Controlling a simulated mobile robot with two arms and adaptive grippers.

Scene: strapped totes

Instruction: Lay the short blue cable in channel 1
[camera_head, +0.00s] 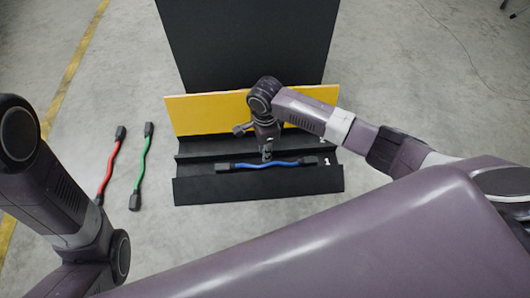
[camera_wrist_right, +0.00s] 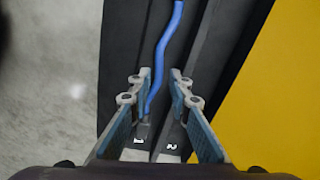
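The short blue cable (camera_head: 265,164) lies lengthwise along the front channel, marked 1, of the black channel rack (camera_head: 258,188). Its dark end plugs show at the left and right in the head view. I cannot tell how deep it sits. My right gripper (camera_head: 266,156) is above the middle of the cable, pointing down. In the right wrist view its fingers (camera_wrist_right: 155,88) are open and apart, with the blue cable (camera_wrist_right: 159,62) running below and between them, and one plug near the label 1. My left arm is at the left of the head view; its gripper does not show.
A red cable (camera_head: 109,167) and a green cable (camera_head: 142,165) lie on the concrete floor left of the rack. A yellow board (camera_head: 205,113) stands along the rack's back, with a large black panel (camera_head: 250,45) behind it. The floor right of the rack is clear.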

